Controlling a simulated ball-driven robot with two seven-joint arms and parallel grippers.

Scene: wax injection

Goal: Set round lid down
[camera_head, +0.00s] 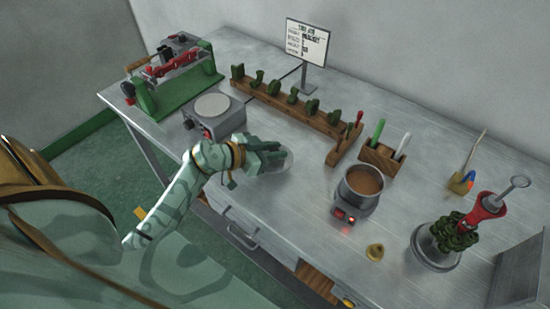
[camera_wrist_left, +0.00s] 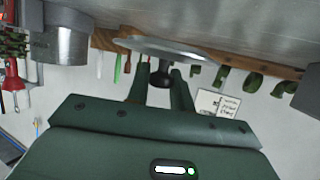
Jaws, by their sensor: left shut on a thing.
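The round lid (camera_head: 285,162) is a grey disc, partly hidden behind my left gripper (camera_head: 268,157) in the head view. In the left wrist view the lid (camera_wrist_left: 195,51) shows edge-on with a dark knob (camera_wrist_left: 160,79). The two fingers of my left gripper (camera_wrist_left: 160,76) are shut on that knob. The lid is at or just over the bare table (camera_head: 310,190), left of the pot; I cannot tell whether it touches. The pot (camera_head: 349,203) is uncovered and holds brown wax. My right gripper is not in view.
A wooden rack (camera_head: 330,131) with several green pieces stands behind the lid. A grey hotplate (camera_head: 211,106) is to the left. A wooden tool block (camera_head: 381,158) stands behind the pot.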

